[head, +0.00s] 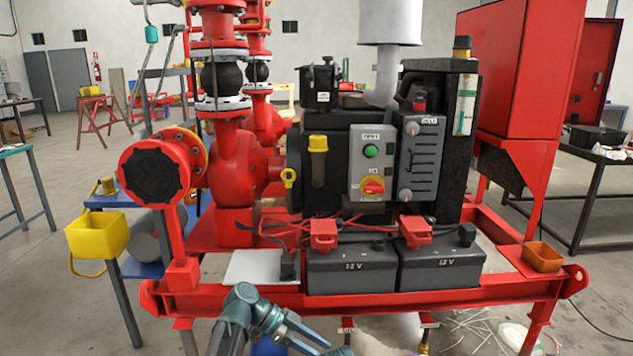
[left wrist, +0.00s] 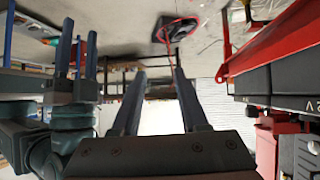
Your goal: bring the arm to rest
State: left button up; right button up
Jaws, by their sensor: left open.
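My left gripper (left wrist: 159,72) is open in the left wrist view, its two dark fingers apart with nothing between them. A second gripper of mine (left wrist: 78,45), which I take to be the right one, shows at the left of that view. Its two upright fingers stand apart, with nothing visible between them. In the head view, one teal and grey arm of mine (head: 240,308) reaches in at the bottom, just in front of the skid's front rail. Its far end is partly cut off by the frame edge.
The red skid frame (head: 440,297) carries two 12 V batteries (head: 350,272), a grey control box (head: 371,160) and a red pump (head: 235,165). A yellow bin (head: 97,235) stands left, an orange tray (head: 542,257) at the right corner. Loose cables (head: 480,325) lie on the floor in front.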

pick_arm(q)
jog(key=s+a+f+n+t+y, duration=0.1)
jog(key=s+a+f+n+y, duration=0.2)
jog(key=s+f+n+y, duration=0.4)
jog(key=s+a+f+n+y, duration=0.2)
jog(key=s+a+n+y, duration=0.25)
jog(key=s+n, duration=0.4)
notch_tip(320, 180, up, 26)
jog(key=p, duration=2.6)
jog(key=shift+d+f, duration=0.15)
jog(key=shift+d, duration=0.3)
